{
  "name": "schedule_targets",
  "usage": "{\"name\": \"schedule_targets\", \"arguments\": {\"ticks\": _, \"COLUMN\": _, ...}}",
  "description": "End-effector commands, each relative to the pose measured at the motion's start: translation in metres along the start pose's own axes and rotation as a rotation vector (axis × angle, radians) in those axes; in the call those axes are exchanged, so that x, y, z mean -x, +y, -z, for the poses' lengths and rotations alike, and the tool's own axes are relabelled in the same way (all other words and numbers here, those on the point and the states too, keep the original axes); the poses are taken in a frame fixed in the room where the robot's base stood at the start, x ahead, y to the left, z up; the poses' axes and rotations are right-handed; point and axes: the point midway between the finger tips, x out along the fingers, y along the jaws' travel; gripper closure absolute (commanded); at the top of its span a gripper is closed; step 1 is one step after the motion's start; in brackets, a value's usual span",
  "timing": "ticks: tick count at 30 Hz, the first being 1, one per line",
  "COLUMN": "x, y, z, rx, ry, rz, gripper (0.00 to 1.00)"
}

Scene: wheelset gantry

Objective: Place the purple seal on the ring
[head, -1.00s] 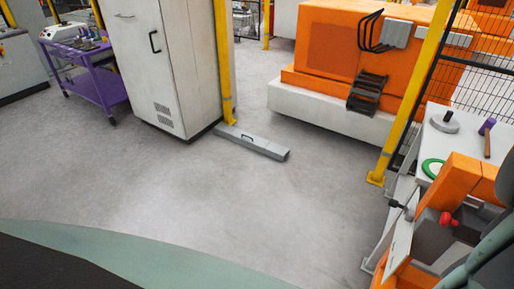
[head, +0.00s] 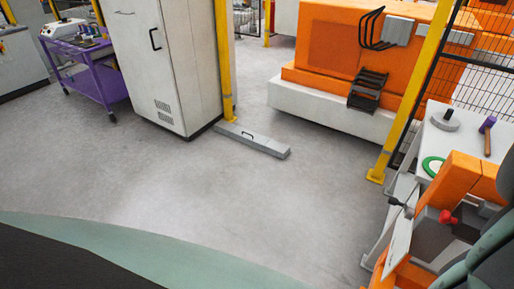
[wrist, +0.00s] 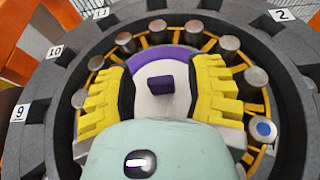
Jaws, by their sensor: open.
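In the wrist view, the purple seal (wrist: 156,104) shows as a pale disc with a purple rim and a small dark purple block at its centre. It lies inside the dark ring (wrist: 58,97), which carries number labels 9, 10, 11 and 2. My gripper (wrist: 160,82) has its two yellow fingers apart, one on each side of the seal. I cannot tell whether the fingers touch its rim. My palm hides the near part of the seal and ring. The gripper is not clear in the head view.
Metal rollers (wrist: 158,31) in a yellow cage circle the seal; one roller (wrist: 263,129) has a blue dot. In the head view, a white table (head: 462,145) at right holds a purple-headed mallet (head: 487,130), a grey disc (head: 445,120) and a green ring (head: 432,166). The middle floor is clear.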

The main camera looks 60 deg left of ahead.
Motion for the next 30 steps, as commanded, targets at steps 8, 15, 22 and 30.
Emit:
{"name": "schedule_targets", "arguments": {"ticks": 8, "x": 0.035, "y": 0.003, "z": 0.002, "rx": 0.006, "ry": -0.004, "rz": -0.011, "gripper": 0.48}}
{"name": "schedule_targets", "arguments": {"ticks": 15, "x": 0.066, "y": 0.004, "z": 0.001, "rx": 0.005, "ry": -0.006, "rz": -0.014, "gripper": 0.48}}
{"name": "schedule_targets", "arguments": {"ticks": 22, "x": 0.093, "y": 0.004, "z": 0.0, "rx": 0.005, "ry": -0.006, "rz": -0.014, "gripper": 0.48}}
{"name": "schedule_targets", "arguments": {"ticks": 30, "x": 0.109, "y": 0.003, "z": 0.0, "rx": 0.004, "ry": -0.003, "rz": -0.01, "gripper": 0.48}}
